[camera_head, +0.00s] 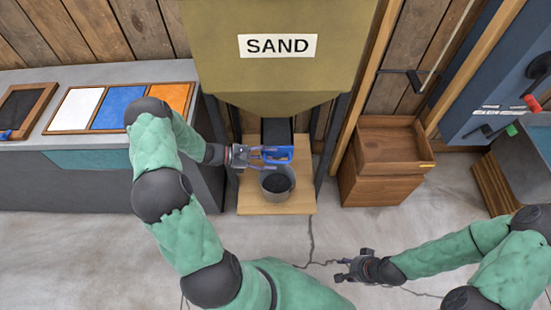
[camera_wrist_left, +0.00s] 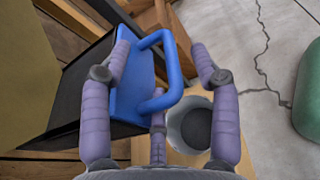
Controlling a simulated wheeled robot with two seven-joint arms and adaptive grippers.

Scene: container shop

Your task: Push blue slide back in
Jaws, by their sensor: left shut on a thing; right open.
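The blue slide (camera_head: 279,154) with its loop handle sits at the mouth of the dark chute under the sand hopper (camera_head: 265,75). It also shows in the left wrist view (camera_wrist_left: 133,92). My left gripper (camera_head: 262,154) is shut on the blue slide, with its fingers at the handle; the exact contact is hard to see. A grey bucket (camera_head: 265,190) with a dark inside stands just below the slide on a wooden platform (camera_head: 292,208). My right gripper (camera_head: 346,267) is open and empty, low over the floor at the right.
A grey counter (camera_head: 80,78) with white, blue and orange panels is at the left. A brown wooden box (camera_head: 385,185) stands right of the hopper. A blue panel with levers (camera_head: 480,100) is at far right. The concrete floor between is clear.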

